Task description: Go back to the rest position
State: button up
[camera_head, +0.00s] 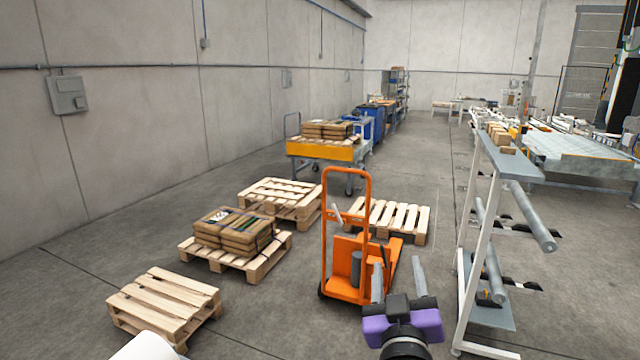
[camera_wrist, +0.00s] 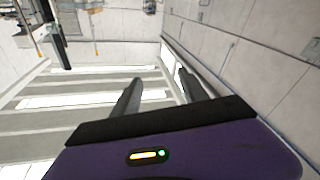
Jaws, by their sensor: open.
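My gripper (camera_head: 398,276), with a purple body and two grey fingers, shows at the lower middle of the head view. Its fingers are apart with nothing between them. In the wrist view my gripper (camera_wrist: 158,92) also has its fingers spread and empty. In the head view it appears in front of the orange pallet jack (camera_head: 345,262) and left of the grey rack (camera_head: 478,240). I cannot tell how far it is from either.
A pallet (camera_head: 268,262) bears stacked brown sacks (camera_head: 235,228). An empty pallet (camera_head: 165,300) is at the lower left, with others behind. A yellow-edged cart (camera_head: 325,150) holds more sacks. A conveyor (camera_head: 575,155) is at the right. Floor (camera_head: 270,320) is clear between the near pallet and my gripper.

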jog(key=s+d+f+g+y, duration=0.1)
jog(key=s+f, duration=0.5)
jog(key=s, duration=0.9)
jog(key=s+d+f+m+g+y, duration=0.1)
jog(key=s+f, duration=0.4)
jog(key=s, duration=1.1)
jog(key=s+d+f+m+g+y, duration=0.1)
jog(key=s+d+f, duration=0.3)
jog(key=s, duration=1.2)
notch_tip(320, 180, down, 3)
jog(key=shift+d+r+g, duration=0.2)
jog(key=shift+g, duration=0.6)
